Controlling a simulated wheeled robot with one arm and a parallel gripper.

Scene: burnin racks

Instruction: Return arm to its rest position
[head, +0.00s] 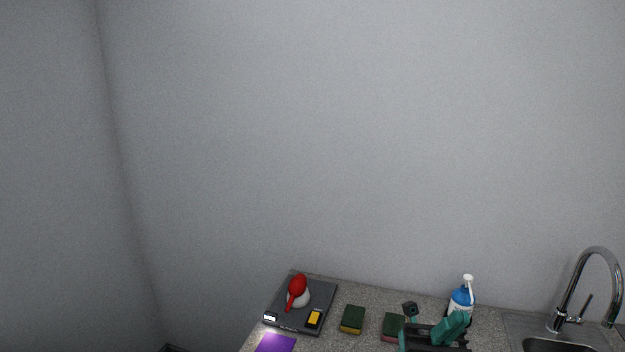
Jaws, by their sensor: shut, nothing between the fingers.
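My arm shows at the bottom edge of the head view, right of centre, as dark and teal links over the countertop. My gripper (410,309) appears as a small dark piece at the upper left of these links, small in the picture. It is shut with nothing in it. It is just above a green and pink sponge (392,325) in the picture; I cannot tell the distance between them. The lower part of the arm is cut off by the frame.
A grey speckled counter (355,291) holds a dark scale (277,299) with a red and white object (298,291), a green and yellow sponge (352,319), a purple item (275,343) and a blue bottle (460,298). A sink (520,322) with a chrome tap (570,289) stands right.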

